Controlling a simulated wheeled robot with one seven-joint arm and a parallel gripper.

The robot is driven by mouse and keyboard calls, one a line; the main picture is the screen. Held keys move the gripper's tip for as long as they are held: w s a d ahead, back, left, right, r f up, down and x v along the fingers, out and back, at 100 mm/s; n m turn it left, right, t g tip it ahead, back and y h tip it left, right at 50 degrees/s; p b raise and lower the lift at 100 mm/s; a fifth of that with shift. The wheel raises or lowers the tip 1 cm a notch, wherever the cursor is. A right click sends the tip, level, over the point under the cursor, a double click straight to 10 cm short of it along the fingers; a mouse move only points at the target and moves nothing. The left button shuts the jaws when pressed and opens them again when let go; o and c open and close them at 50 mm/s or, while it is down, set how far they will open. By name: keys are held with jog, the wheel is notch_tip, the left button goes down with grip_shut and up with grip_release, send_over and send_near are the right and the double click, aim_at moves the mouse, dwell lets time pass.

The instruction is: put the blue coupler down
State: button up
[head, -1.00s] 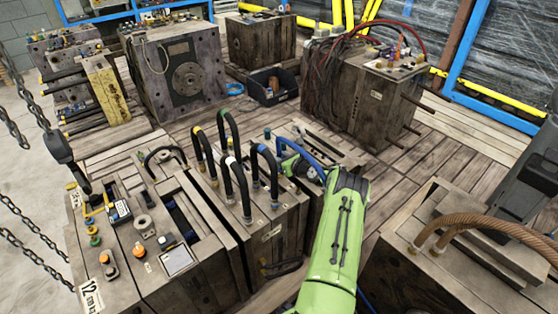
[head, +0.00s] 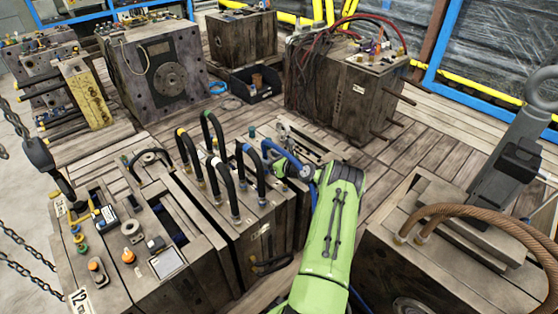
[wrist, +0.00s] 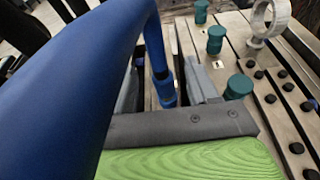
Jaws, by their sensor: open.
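The blue coupler (wrist: 165,90) is at the lower end of a thick blue hose (wrist: 75,75), which fills the left of the wrist view. My gripper (wrist: 165,72) is open, with one grey finger on each side of the coupler. I cannot tell whether the coupler touches the surface below or sits in the slot there. In the head view my gripper (head: 288,165) is at the top of a wooden-looking mould block (head: 265,232). The blue hose (head: 277,152) arcs beside it there, and I cannot make out the coupler clearly.
Black hoses (head: 217,150) loop up just left of my gripper. In the wrist view, teal caps (wrist: 215,40), a metal ring (wrist: 283,15) and several black knobs (wrist: 297,148) stand to the right.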

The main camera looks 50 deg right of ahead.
jog(key=p+v, duration=0.2)
jog(key=v, duration=0.7)
jog(key=shift+r, duration=0.15)
jog(key=shift+a, duration=0.1)
